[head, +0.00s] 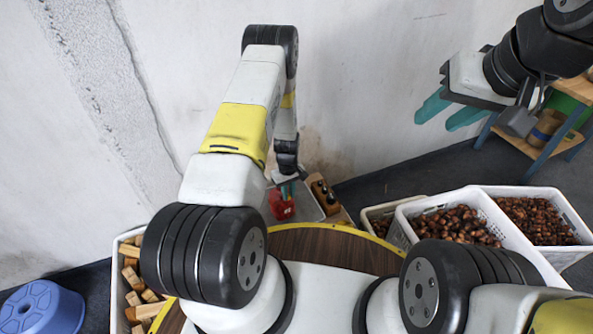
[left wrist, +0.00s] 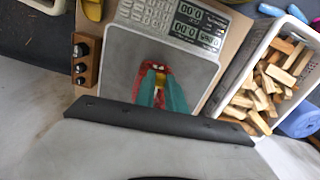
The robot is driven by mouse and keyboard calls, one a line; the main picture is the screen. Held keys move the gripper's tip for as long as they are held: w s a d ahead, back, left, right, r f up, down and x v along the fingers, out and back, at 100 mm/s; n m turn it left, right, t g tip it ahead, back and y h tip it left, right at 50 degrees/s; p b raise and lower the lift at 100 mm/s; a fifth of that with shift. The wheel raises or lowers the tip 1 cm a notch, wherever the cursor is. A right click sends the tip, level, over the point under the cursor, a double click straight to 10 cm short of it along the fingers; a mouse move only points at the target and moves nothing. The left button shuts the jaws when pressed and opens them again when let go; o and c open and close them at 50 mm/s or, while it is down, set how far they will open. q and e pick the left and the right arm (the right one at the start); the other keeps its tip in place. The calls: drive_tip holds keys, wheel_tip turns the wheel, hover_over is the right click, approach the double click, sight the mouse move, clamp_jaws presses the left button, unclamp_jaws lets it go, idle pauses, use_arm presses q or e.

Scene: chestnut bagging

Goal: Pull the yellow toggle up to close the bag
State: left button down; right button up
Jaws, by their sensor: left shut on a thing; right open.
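The red bag (head: 281,207) is on the scale's metal plate by the wall, partly hidden behind my left gripper. In the left wrist view the red bag (left wrist: 146,77) shows around the teal fingers, with pale bits at its top. My left gripper (head: 288,188) points down at the bag; it also shows in the left wrist view (left wrist: 160,95). Its fingers are shut on the small yellow toggle (left wrist: 160,77), which is mostly hidden between them. My right gripper (head: 447,110) is open and empty, raised in the air at the upper right, far from the bag.
The scale (left wrist: 192,75) has a keypad and displays. A wooden block with black knobs (left wrist: 86,60) stands beside it. A crate of wood pieces (left wrist: 225,112) is on the other side. Crates of chestnuts (head: 480,197) stand at the right, with a shelf (head: 545,150) behind.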

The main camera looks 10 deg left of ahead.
use_arm(q)
drive_tip(key=c, duration=1.3)
unclamp_jaws()
drive_tip(key=shift+r, duration=3.95)
drive_tip(key=shift+w+r, duration=0.1)
drive_tip(key=shift+r, duration=0.05)
drive_tip(key=s+d+r+m+t+h, duration=0.1)
drive_tip(key=s+r+m+t, duration=0.1)
drive_tip(key=r, duration=1.4)
drive_tip(key=s+d+r+m+t+h, duration=0.1)
drive_tip(key=s+r+m, duration=0.1)
drive_tip(key=r, duration=1.4)
drive_tip(key=s+r+m+t, duration=0.1)
drive_tip(key=s+r, duration=0.4)
drive_tip(key=s, duration=0.2)
drive_tip(key=s+r+m+t, duration=0.1)
drive_tip(key=s+r+m, duration=0.1)
drive_tip(key=s+r, duration=0.3)
drive_tip(key=s+d+r+m+t, duration=0.1)
drive_tip(key=s+r, duration=0.3)
drive_tip(key=s, duration=0.5)
drive_tip(key=shift+s+r+m, duration=0.2)
drive_tip(key=shift+r+m, duration=0.1)
drive_tip(key=shift+r, duration=0.1)
